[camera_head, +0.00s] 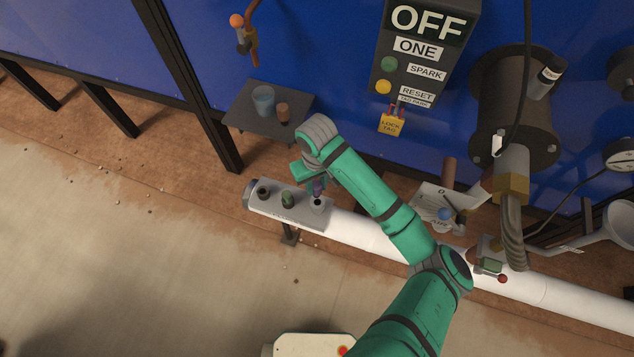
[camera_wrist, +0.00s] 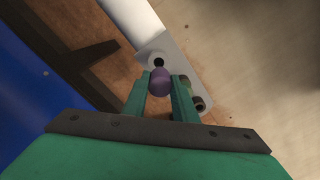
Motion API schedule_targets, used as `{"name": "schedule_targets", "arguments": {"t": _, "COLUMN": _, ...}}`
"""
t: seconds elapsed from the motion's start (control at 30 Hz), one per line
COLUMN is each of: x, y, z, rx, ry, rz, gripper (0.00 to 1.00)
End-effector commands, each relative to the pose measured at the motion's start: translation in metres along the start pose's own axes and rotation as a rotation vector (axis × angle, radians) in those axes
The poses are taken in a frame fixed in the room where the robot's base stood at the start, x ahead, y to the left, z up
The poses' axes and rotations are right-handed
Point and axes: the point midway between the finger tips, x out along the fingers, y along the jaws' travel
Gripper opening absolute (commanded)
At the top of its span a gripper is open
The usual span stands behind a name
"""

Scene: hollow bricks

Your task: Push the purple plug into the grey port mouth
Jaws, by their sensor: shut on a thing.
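The purple plug (camera_head: 318,187) is between the fingers of my gripper (camera_head: 309,176), which is shut on it. In the wrist view the plug's rounded purple end (camera_wrist: 161,82) shows between the two green fingers. The grey port mouth (camera_head: 317,204) is at the right end of a grey plate on the white pipe. The plug is held just above this mouth in the head view. In the wrist view a dark round hole (camera_wrist: 158,62) shows right beside the plug, partly covered by it. I cannot tell whether the plug's tip touches the port.
The grey plate (camera_head: 303,214) also bears a green port (camera_head: 288,198) and a dark port (camera_head: 263,191) to the left. A small dark shelf (camera_head: 240,122) with a blue cup (camera_head: 263,99) and a brown cylinder (camera_head: 283,113) stands behind. A control panel (camera_head: 425,50) is at the back.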

Motion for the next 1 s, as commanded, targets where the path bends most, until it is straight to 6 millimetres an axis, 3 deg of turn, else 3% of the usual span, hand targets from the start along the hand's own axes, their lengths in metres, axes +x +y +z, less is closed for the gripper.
{"name": "schedule_targets", "arguments": {"t": 0.5, "x": 0.038, "y": 0.001, "z": 0.001, "rx": 0.002, "ry": -0.001, "rz": -0.001, "gripper": 0.03}}
{"name": "schedule_targets", "arguments": {"t": 1.0, "x": 0.043, "y": 0.000, "z": 0.000, "rx": 0.000, "ry": 0.000, "rz": 0.000, "gripper": 0.03}}
